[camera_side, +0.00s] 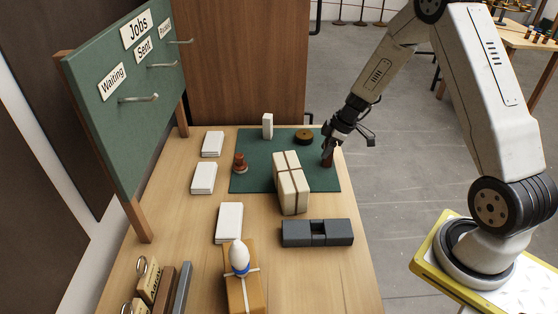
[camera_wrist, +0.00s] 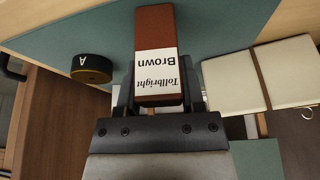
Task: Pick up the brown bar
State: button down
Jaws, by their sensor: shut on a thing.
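The brown bar (camera_wrist: 156,30) carries a white label reading "Tollbright Brown" in the wrist view, where the text appears upside down. My gripper (camera_wrist: 158,95) is shut on it, with a finger on either side of the bar. In the side view the brown bar (camera_side: 327,159) is a small dark upright shape below my gripper (camera_side: 330,146), at the right part of the green mat (camera_side: 262,183). Whether its lower end touches the mat I cannot tell.
A strapped cream parcel (camera_side: 292,190) stands left of and nearer than my gripper. A round brown-black disc (camera_side: 304,137) lies just behind-left. A copper-coloured piece (camera_side: 240,163), a white block (camera_side: 267,126) and a dark grey block (camera_side: 317,233) are also on the table. A green board (camera_side: 130,75) stands left.

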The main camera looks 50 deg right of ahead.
aim_at(326, 141)
jog(key=shift+r, duration=0.15)
jog(key=shift+r, duration=0.4)
notch_tip(326, 141, up, 3)
jog(key=shift+s+f, duration=0.15)
jog(key=shift+f, duration=0.05)
jog(key=s+a+r, duration=0.4)
jog(key=s+r, duration=0.5)
jog(key=s, duration=0.4)
jog(key=shift+r, duration=0.15)
jog(key=shift+a, duration=0.1)
